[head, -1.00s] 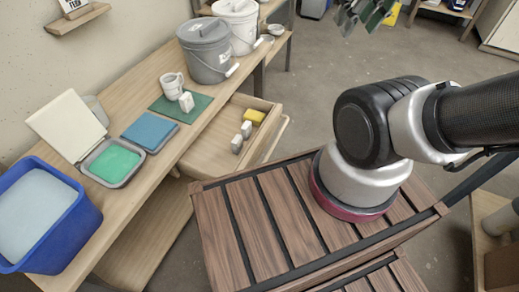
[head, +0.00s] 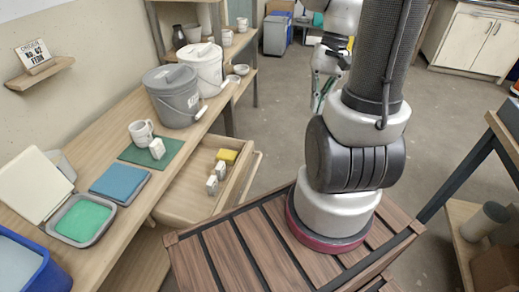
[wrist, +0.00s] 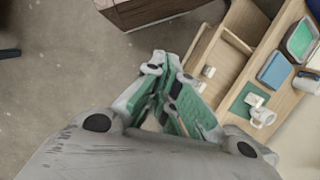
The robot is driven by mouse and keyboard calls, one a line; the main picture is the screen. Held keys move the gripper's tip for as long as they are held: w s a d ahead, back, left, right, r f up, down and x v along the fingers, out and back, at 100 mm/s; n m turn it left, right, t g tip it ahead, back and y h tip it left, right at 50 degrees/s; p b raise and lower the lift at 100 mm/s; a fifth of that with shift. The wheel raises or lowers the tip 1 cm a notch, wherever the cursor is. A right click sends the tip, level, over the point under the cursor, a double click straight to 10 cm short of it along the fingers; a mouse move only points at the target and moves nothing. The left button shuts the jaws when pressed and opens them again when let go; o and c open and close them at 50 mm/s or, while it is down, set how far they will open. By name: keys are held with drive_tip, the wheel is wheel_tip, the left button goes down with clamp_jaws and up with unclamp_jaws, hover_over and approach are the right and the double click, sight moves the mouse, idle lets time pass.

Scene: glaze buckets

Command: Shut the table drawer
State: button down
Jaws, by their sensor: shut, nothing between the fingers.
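The table drawer (head: 187,197) is pulled out from under the wooden worktable, toward the floor side. A yellow sponge (head: 227,156) and two small whitish blocks (head: 212,185) lie in it. In the wrist view the open drawer (wrist: 228,63) shows right of the fingers. My gripper (head: 318,98) has green and grey fingers and is beyond the drawer in the head view, over the open floor, partly hidden by my arm. In the wrist view my gripper (wrist: 158,62) has its fingertips together with nothing held. It appears apart from the drawer.
The worktable (head: 110,125) carries a grey bucket (head: 172,98), a white bucket (head: 203,68), a mug (head: 141,132) on a green mat, a blue slab (head: 119,182) and a tray with green content (head: 84,222). Concrete floor (head: 270,125) is clear beside the drawer. A side shelf stands right.

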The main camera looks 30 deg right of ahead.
drive_tip(key=w+f+m+t+y, duration=0.1)
drive_tip(key=w+f+m+y, duration=0.1)
drive_tip(key=f+m, duration=0.35)
drive_tip(key=w+f+m+y, duration=0.2)
drive_tip(key=f+y, duration=0.1)
drive_tip(key=f, duration=0.5)
drive_tip(key=m+t+h, duration=0.1)
drive_tip(key=m+t, duration=0.6)
drive_tip(key=m, duration=0.6)
approach(252, 152)
wheel_tip(252, 152, down, 2)
drive_tip(key=shift+w+a+f, duration=0.15)
drive_tip(key=shift+w+a, duration=0.4)
drive_tip(key=shift+a, duration=0.1)
drive_tip(key=shift+w+a+f, duration=0.15)
drive_tip(key=shift+w+a, duration=0.4)
drive_tip(key=shift+a, duration=0.15)
drive_tip(key=shift+a, duration=0.1)
